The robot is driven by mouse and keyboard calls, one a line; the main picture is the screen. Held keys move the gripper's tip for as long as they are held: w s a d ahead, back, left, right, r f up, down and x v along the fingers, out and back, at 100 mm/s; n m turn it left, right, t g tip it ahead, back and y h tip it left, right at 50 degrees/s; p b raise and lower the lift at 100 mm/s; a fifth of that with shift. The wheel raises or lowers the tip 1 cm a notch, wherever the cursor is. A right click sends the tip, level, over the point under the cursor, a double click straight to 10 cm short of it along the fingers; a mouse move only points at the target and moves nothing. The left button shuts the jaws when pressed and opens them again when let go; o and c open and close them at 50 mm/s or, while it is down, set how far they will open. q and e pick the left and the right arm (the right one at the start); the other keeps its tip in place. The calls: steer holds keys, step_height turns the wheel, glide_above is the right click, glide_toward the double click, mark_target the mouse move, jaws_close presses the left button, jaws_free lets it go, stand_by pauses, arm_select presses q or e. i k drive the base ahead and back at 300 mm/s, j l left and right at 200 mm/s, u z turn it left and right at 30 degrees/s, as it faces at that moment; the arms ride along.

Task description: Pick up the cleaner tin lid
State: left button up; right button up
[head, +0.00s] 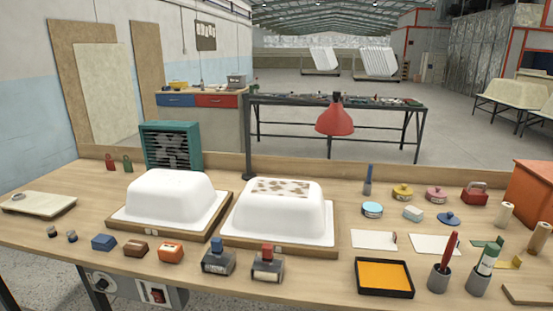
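A dark blue round lid (449,218) with a knob on top lies flat on the wooden workbench (330,285) at the right. It is the only loose lid I see; no readable label shows that it is the cleaner tin's. A light blue round tin (372,209) stands to its left. A yellow tin (402,192) and a pink tin (436,194), each with a knobbed top, stand behind it. Neither of my grippers is in view.
Two upturned white tub shells (280,210) fill the middle. An orange tray (384,276) and cups with tools (438,277) stand at the front right.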

mark_target(448, 219)
steer(key=z, duration=1.3)
steer(key=i+l+u, duration=0.1)
steer(key=l, duration=0.65)
steer(key=i+l+u, duration=0.1)
steer(key=l, duration=0.6)
steer(key=l+u, duration=0.1)
steer(key=l, duration=0.65)
steer(key=i, duration=0.05)
